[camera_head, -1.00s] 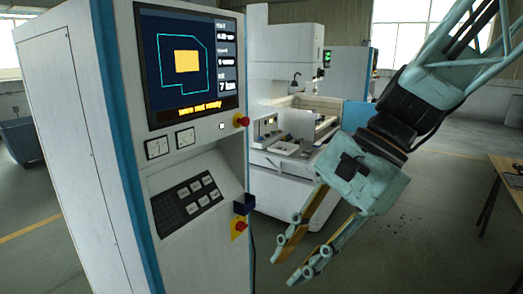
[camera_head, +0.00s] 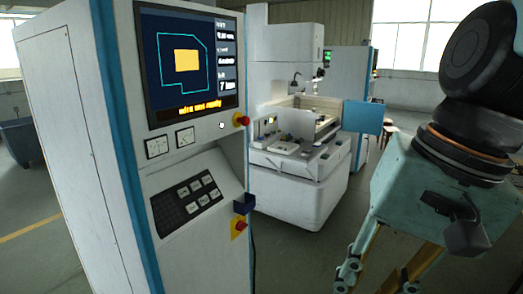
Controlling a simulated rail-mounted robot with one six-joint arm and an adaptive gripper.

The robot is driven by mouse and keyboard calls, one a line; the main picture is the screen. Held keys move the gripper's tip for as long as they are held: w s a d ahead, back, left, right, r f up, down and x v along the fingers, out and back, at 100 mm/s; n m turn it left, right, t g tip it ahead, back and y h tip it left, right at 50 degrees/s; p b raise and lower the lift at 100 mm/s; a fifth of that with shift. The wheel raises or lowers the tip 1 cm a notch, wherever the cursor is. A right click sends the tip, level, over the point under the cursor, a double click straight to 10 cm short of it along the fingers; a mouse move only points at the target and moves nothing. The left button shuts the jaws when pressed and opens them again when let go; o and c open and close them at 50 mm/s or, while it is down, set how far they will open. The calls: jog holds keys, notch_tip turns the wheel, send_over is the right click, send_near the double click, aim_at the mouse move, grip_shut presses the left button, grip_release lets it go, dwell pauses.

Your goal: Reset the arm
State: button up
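My gripper (camera_head: 374,280) is at the lower right of the head view, pointing down. Its pale teal body and two fingers with yellowish inner faces show; the fingertips reach the bottom edge and are partly cut off. The fingers stand apart with floor visible between them, and I see nothing held. The gripper is in front of and to the right of the white control cabinet (camera_head: 65,130), apart from it in the picture.
The cabinet carries a screen (camera_head: 188,62), a keypad (camera_head: 187,200) and red buttons (camera_head: 240,120). A white machine (camera_head: 300,190) with a blue panel (camera_head: 363,117) stands behind. Open grey floor (camera_head: 320,262) lies between cabinet and gripper.

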jog(key=s+d+r+n+t+h, duration=0.1)
jog(key=s+d+n+t+h, duration=0.1)
jog(key=s+d+n, duration=0.2)
jog(key=shift+s+d+r+t, duration=0.25)
jog(key=shift+s+d+t, duration=0.05)
jog(key=shift+d, duration=0.9)
dwell(0.6)
